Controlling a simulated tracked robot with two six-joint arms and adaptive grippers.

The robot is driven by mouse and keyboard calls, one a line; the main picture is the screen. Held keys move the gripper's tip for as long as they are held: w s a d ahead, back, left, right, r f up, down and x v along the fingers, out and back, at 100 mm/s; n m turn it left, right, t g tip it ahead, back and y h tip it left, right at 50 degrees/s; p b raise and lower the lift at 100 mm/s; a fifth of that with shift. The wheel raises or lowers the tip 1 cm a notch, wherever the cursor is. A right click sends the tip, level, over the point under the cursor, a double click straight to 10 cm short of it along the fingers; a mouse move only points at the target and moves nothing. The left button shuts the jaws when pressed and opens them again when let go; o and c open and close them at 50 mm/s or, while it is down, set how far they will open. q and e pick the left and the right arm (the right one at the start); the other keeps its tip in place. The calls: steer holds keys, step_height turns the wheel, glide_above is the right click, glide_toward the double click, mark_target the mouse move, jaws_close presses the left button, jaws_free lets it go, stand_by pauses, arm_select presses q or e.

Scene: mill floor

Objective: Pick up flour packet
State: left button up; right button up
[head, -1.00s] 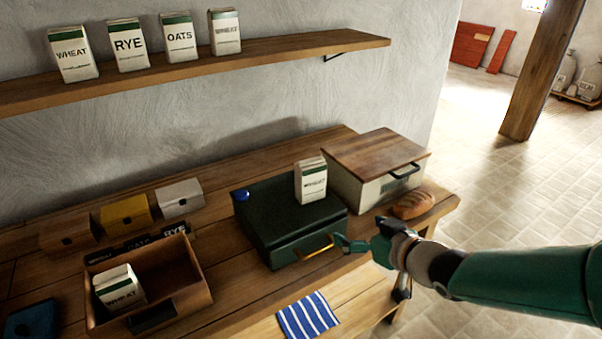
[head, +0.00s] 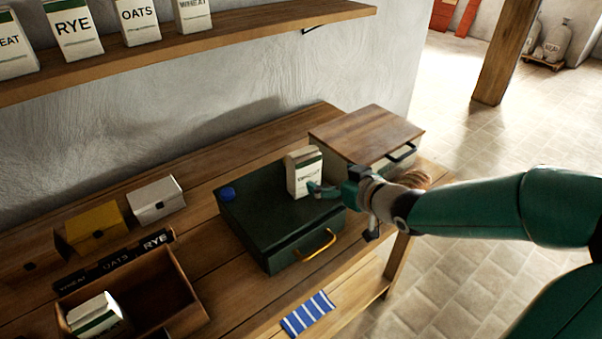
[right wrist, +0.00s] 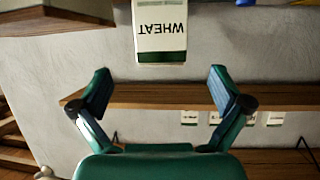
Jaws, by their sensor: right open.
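A white flour packet marked WHEAT, with a green band (head: 304,172), stands upright on the dark green metal box (head: 262,212) on the bench. My right gripper (head: 324,190) is at the packet's right side, low down, and partly overlaps it in the head view. In the right wrist view the open fingers (right wrist: 160,82) point at the packet (right wrist: 160,28), which shows upside down, centred and just beyond the fingertips. Nothing is between the fingers. Another packet (head: 95,314) lies tilted in the wooden divided tray (head: 178,292). My left gripper is not in view.
Several packets, including RYE (head: 73,30), stand on the wall shelf (head: 250,22). A striped cloth (head: 309,313) lies in front.

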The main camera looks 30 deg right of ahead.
mark_target(310, 170)
steer(key=x, duration=0.7)
steer(key=shift+w+a+f+p, duration=0.1)
steer(key=shift+p, duration=0.25)
steer(key=p+x, duration=0.2)
steer(key=x, duration=0.2)
steer(key=shift+f, duration=0.2)
steer(key=shift+w+f, duration=0.3)
steer(key=shift+w, duration=0.1)
steer(key=c, duration=1.2)
steer(key=shift+r, duration=0.1)
steer(key=shift+c, duration=0.8)
steer(key=shift+r, duration=0.15)
